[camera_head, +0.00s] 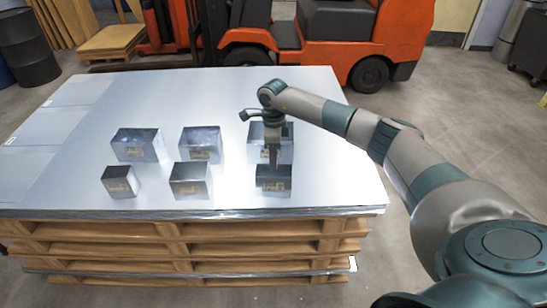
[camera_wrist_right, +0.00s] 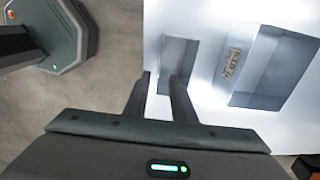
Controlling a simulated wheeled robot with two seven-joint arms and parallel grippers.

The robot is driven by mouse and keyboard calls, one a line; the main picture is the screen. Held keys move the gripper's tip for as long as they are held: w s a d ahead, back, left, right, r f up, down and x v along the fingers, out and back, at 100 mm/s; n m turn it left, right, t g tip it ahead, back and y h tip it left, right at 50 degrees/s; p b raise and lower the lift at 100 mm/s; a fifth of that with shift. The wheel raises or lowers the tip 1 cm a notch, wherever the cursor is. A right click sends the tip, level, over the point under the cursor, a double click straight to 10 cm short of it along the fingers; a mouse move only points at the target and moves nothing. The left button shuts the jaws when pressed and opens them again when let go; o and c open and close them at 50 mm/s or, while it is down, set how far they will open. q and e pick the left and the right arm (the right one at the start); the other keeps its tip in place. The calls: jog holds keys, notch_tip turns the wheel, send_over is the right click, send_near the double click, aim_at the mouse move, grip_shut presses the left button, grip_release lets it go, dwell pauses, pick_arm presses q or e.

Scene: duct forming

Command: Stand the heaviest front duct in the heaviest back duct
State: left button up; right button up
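Three shiny metal ducts with tan labels form the front row in the head view: left front duct (camera_head: 121,181), middle front duct (camera_head: 190,180) and right front duct (camera_head: 273,187). Behind them stand the left back duct (camera_head: 139,146), middle back duct (camera_head: 201,145) and right back duct (camera_head: 286,150). My right gripper (camera_head: 273,163) points down at the right front duct and partly hides the right back duct. In the wrist view its fingers (camera_wrist_right: 161,78) are apart, at the near end of a duct (camera_wrist_right: 179,62); contact is unclear. Weights cannot be told by sight. My left gripper is not in view.
The ducts stand on a pale sheet-metal stack (camera_head: 240,95) on wooden pallets (camera_head: 180,250). The stack's left and far parts are clear. An orange forklift (camera_head: 345,45) stands behind. A larger labelled duct (camera_wrist_right: 270,68) lies to the right in the wrist view.

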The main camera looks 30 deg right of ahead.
notch_tip(320, 180, down, 8)
jog(key=b, duration=0.5)
jog(key=shift+f, duration=0.1)
jog(key=shift+c, duration=0.5)
grip_shut()
dwell(0.9)
jog(key=shift+r, duration=0.2)
jog(key=shift+r+p, duration=2.3)
jog(key=shift+r, duration=2.1)
